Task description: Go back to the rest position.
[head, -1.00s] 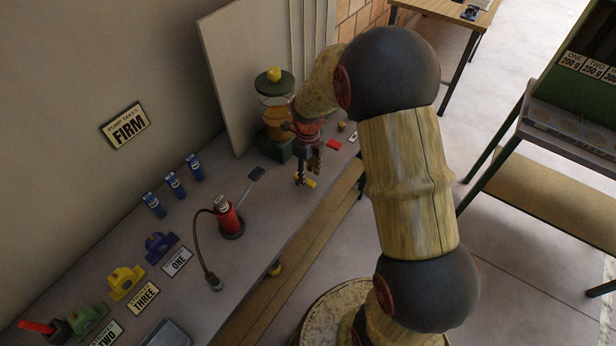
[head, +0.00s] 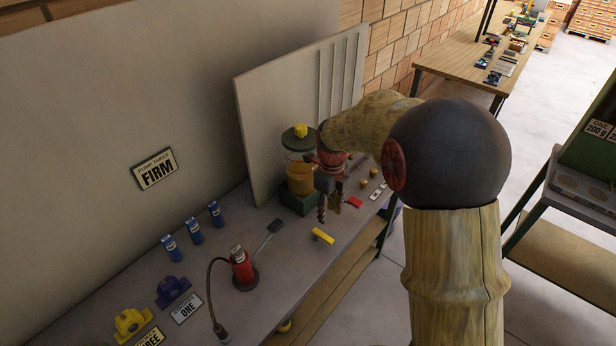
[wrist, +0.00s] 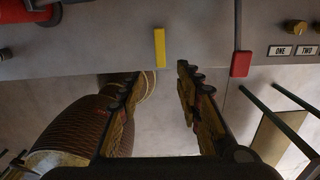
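My gripper (head: 329,208) hangs above the bench (head: 262,305), fingers pointing down, in front of the jar with the amber contents (head: 300,178). In the wrist view my gripper (wrist: 160,88) has its two fingers wide apart with nothing between them. The gap lies over the bench's front edge and the floor. A small yellow block (head: 323,236) lies on the bench below the gripper. It also shows in the wrist view (wrist: 160,48), just beyond the fingertips and apart from them.
A red pump (head: 242,266) with a hose stands on the bench. Blue cans (head: 194,231) line the wall. A red piece (head: 354,202) and yellow knobs lie to the right. A grey panel (head: 285,110) rises behind the jar. Another bench (head: 560,250) stands at right, with open floor between.

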